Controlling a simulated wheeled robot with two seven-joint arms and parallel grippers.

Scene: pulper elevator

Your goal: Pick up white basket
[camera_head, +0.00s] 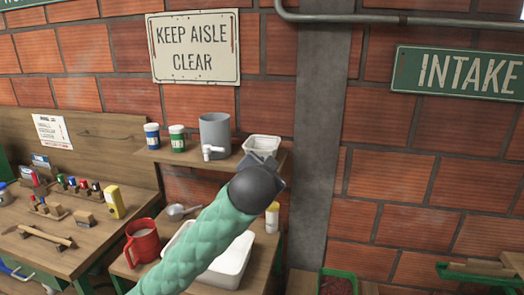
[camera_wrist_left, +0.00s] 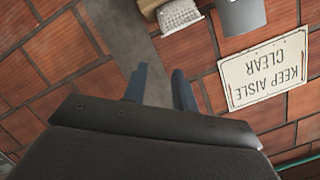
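The small white basket (camera_head: 262,144) sits at the right end of the wooden wall shelf (camera_head: 160,155), beside a grey dispenser. It also shows near the top edge of the left wrist view (camera_wrist_left: 180,16), which is upside down. My left gripper (camera_head: 262,160) is in front of the basket and hides its lower part in the head view. In the left wrist view its two fingers (camera_wrist_left: 160,84) stand apart with nothing between them. I cannot tell the exact gap to the basket. My right gripper is in neither view.
A grey dispenser with a white tap (camera_head: 214,133), a green-labelled jar (camera_head: 177,138) and a blue-labelled jar (camera_head: 152,136) share the shelf. Below are a red mug (camera_head: 142,241), a scoop (camera_head: 178,211) and a large white tub (camera_head: 236,262). A grey post (camera_head: 322,130) stands right of the shelf.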

